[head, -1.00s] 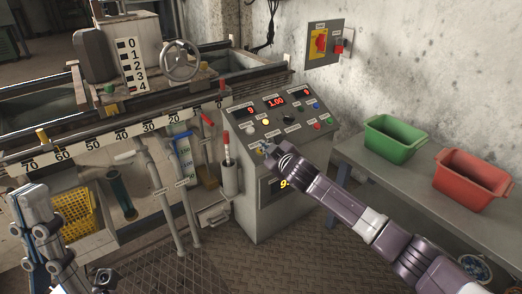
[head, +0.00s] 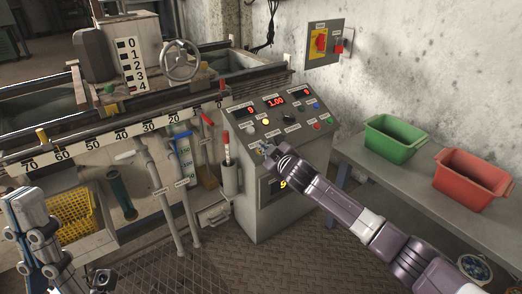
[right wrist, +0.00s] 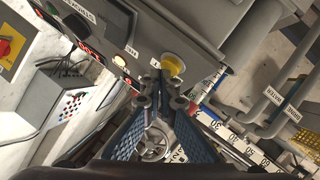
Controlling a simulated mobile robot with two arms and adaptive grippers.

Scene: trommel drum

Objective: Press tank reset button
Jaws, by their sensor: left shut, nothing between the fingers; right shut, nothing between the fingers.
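The grey control console (head: 268,168) stands in the middle of the head view, with several small buttons, knobs and red displays on its sloped top. I cannot read which label says tank reset. My right gripper (head: 264,149) is shut and empty at the console's near lower-left edge, hiding part of the panel there. In the right wrist view the shut fingertips (right wrist: 160,83) are close to a round yellow button (right wrist: 172,65) with a small label beside it. I cannot tell whether they touch. My left gripper (head: 103,280) is low at the left, shut and away from the console.
A tank with a ruler rail (head: 110,132) and several pipes (head: 168,185) stands left of the console. A green bin (head: 394,139) and a red bin (head: 472,180) sit on a shelf at the right. A switch box (head: 324,44) hangs on the wall.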

